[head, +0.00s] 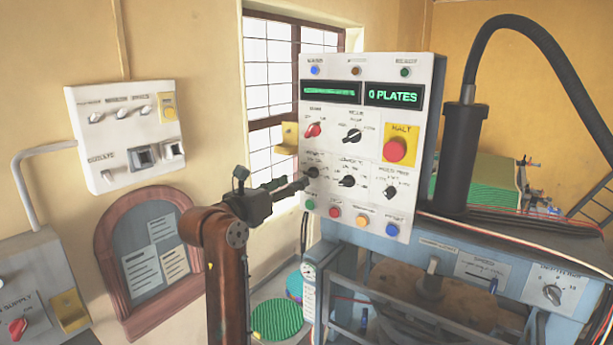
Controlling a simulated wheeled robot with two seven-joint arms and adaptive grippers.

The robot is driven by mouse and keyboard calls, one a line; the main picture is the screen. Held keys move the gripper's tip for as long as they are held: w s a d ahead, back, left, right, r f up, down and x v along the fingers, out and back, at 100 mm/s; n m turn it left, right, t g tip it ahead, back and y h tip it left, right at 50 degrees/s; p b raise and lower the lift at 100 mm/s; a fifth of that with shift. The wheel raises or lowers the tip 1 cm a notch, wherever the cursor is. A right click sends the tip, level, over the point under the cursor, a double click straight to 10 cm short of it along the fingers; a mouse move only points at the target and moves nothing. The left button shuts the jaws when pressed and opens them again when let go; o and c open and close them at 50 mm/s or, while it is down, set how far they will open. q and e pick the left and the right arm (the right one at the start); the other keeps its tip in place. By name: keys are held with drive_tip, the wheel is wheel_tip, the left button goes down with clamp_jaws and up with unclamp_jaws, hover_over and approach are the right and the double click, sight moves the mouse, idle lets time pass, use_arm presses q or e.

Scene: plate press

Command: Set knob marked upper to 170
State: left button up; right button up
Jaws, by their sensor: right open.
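The white control panel (366,118) of the press carries a row of three black dial knobs. The left dial knob (313,172) is partly covered by my right gripper; its label is too small to read for certain, so I cannot tell if it is the one marked upper. The middle dial knob (347,181) and the right dial knob (390,192) are in clear view. My right gripper (301,182) is open, its fingertips at the lower left of the left knob. I cannot tell whether they touch it. The knob's setting is unreadable. My left gripper is not in view.
Above the dials are a red knob (313,130), a black selector (353,136) and the red HALT button (395,150). Coloured buttons line the panel's bottom. A yellow bracket (288,138) juts from its left edge. A thick black hose (463,140) stands to the right.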

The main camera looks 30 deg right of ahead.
sight(307, 174)
drive_tip(key=x, duration=0.7)
drive_tip(key=shift+w+d+f+p, duration=0.1)
drive_tip(key=shift+w+d+p, duration=0.15)
drive_tip(key=shift+p, duration=0.1)
drive_tip(key=shift+c, duration=0.4)
clamp_jaws()
